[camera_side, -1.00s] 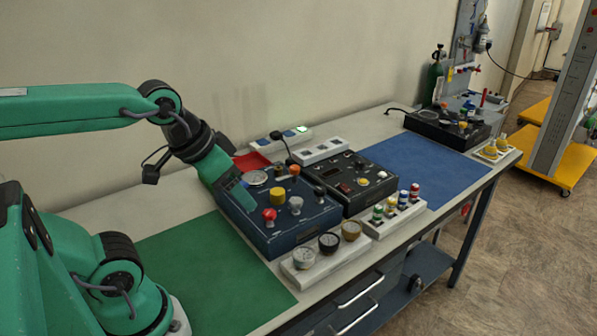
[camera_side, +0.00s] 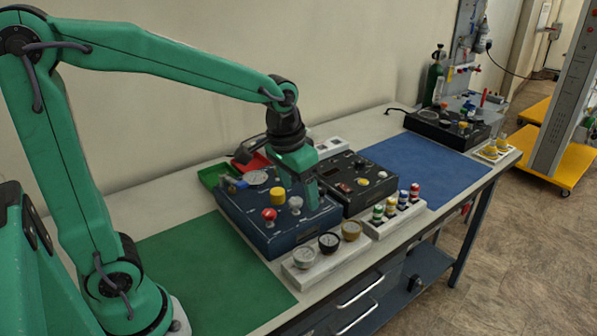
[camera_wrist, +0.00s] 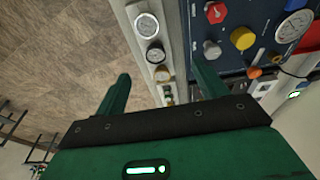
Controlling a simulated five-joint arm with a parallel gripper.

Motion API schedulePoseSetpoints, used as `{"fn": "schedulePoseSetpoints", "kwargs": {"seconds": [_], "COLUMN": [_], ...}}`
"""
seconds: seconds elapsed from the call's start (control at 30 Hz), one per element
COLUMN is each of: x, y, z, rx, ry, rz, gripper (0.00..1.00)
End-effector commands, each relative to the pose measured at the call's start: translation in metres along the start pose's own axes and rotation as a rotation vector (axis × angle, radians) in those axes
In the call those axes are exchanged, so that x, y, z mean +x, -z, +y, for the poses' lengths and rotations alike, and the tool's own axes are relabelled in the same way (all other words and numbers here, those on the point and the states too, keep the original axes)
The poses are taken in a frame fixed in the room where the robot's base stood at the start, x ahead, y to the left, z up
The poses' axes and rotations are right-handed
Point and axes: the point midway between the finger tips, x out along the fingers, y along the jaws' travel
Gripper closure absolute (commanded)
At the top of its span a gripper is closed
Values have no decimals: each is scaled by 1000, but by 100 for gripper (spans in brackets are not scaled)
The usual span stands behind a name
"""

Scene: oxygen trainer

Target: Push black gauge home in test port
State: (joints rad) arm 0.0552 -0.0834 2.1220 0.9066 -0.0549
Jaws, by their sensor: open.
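The black gauge (camera_side: 329,242) stands in the middle of a white rack (camera_side: 318,266) at the front of the bench, between a pale gauge (camera_side: 303,256) and a brass gauge (camera_side: 351,229). In the wrist view the black gauge (camera_wrist: 155,53) is beyond my fingertips. My gripper (camera_side: 313,203) points down over the right part of the blue panel (camera_side: 255,232), behind the rack. In the wrist view my gripper (camera_wrist: 160,72) is open, with its fingers wide apart and nothing held. I cannot pick out the test port.
The blue panel carries a red knob (camera_side: 269,214), a grey knob (camera_side: 296,203) and a yellow knob (camera_side: 278,196). A black unit (camera_side: 375,192) stands to its right. A rack of small banded pieces (camera_side: 396,212) is at the front right. The green mat (camera_side: 215,270) and blue mat (camera_side: 425,165) are mostly clear.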

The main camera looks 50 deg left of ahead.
Motion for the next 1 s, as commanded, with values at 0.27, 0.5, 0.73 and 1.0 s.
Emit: {"fn": "schedulePoseSetpoints", "kwargs": {"seconds": [0.27, 0.5, 0.73, 1.0], "x": [47, 88, 107, 112], "y": [31, 49, 55, 55], "z": [9, 16, 19, 19], "rx": [0, 1, 0, 0], "ry": [3, 8, 11, 11], "rz": [-96, -165, -195, -197], "gripper": [28, 28, 28, 28]}}
